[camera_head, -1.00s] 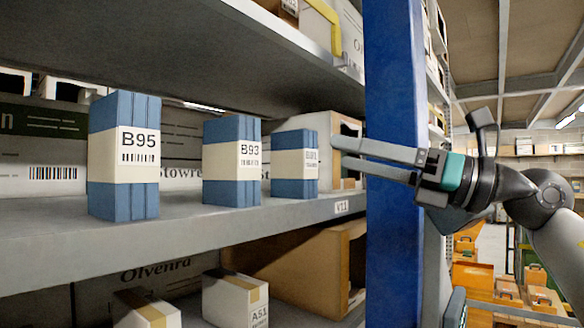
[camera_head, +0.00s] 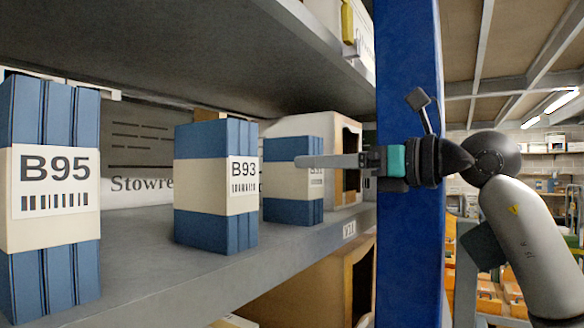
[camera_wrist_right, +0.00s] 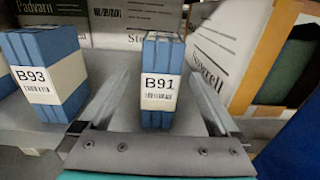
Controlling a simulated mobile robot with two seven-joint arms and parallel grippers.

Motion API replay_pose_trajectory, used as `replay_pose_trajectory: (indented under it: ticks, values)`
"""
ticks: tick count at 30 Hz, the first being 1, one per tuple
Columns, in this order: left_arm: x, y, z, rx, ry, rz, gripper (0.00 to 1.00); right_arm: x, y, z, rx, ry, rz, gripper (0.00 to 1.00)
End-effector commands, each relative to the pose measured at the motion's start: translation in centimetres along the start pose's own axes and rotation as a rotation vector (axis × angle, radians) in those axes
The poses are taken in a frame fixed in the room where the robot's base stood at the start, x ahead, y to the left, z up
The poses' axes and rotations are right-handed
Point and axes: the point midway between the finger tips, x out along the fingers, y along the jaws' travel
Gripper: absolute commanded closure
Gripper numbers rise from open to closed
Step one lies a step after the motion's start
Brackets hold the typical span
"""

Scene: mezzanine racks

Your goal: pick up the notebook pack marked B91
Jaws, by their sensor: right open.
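The notebook pack marked B91 is blue with a cream band and stands upright on the shelf. In the right wrist view the B91 pack (camera_wrist_right: 160,103) is at the centre with its label facing me. In the head view the same pack (camera_head: 292,212) stands rightmost of three, its label mostly hidden. My right gripper (camera_head: 322,161) is in front of it, level with its band. In the wrist view the open fingers of the right gripper (camera_wrist_right: 160,80) lie one on each side of the pack, with gaps showing. My left gripper is out of view.
Pack B93 (camera_head: 215,220) stands left of B91, and B95 (camera_head: 45,255) further left and nearer. A blue rack post (camera_head: 408,80) rises beside my right gripper. Cartons stand behind the packs. The upper shelf (camera_head: 230,50) hangs above.

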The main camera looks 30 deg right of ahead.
Motion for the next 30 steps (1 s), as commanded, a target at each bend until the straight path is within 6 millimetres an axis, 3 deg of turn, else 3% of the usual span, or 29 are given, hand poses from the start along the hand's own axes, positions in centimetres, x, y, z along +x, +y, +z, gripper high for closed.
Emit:
replay_pose_trajectory:
  ticks: [9,18,26,30]
  values:
    - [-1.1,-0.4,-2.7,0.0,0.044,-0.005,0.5,2.7,0.0,-0.2,0.001,0.0,0.003,0.03]
    - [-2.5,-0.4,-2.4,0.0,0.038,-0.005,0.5,6.4,-0.1,-0.5,0.001,-0.001,0.002,0.03]
    - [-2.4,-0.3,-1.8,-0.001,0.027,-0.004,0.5,6.7,-0.1,-0.7,-0.001,0.0,0.0,0.03]
    - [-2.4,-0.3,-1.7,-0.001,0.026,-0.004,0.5,6.7,-0.1,-0.7,-0.001,0.0,0.0,0.16]
